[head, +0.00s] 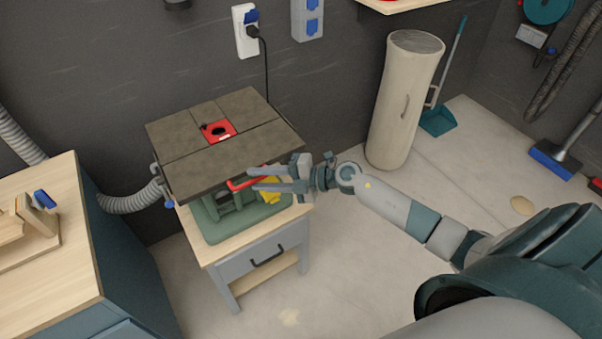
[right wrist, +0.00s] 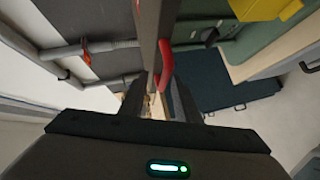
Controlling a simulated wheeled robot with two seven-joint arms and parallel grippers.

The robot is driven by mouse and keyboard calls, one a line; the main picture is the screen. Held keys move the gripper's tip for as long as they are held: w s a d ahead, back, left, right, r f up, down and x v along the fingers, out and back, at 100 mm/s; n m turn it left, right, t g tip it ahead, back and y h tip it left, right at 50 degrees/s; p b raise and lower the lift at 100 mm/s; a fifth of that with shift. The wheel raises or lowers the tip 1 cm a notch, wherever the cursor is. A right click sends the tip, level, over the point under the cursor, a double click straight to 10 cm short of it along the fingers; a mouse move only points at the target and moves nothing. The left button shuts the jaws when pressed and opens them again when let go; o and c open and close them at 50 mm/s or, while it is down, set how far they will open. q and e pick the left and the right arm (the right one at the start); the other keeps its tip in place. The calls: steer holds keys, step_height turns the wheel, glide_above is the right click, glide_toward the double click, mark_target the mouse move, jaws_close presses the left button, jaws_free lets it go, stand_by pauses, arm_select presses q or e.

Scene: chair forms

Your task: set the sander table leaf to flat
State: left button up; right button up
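The sander table (head: 185,142) has a dark grey-brown top with a red insert around a round opening. Its front leaf (head: 215,167) lies nearly in line with the rest of the top; I cannot tell any small tilt. A red handle (head: 240,184) sits at the leaf's front edge. My right gripper (head: 251,180) is at that edge, its fingers apart, one above and one below the handle. In the right wrist view the red handle (right wrist: 166,65) and the leaf's edge (right wrist: 148,40) are between the spread fingers. My left gripper is not in view.
The sander's green base and a yellow part (head: 270,190) are under the top, on a wooden-topped cabinet (head: 225,250) with a drawer. A workbench (head: 60,250) stands left. A beige cylinder (head: 402,100) stands behind my right arm.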

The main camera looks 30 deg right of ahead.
steer(key=b+v, duration=0.5)
steer(key=v, duration=1.1)
steer(key=shift+d+r+b, duration=0.2)
steer(key=shift+d+b, duration=0.1)
steer(key=shift+f, duration=0.1)
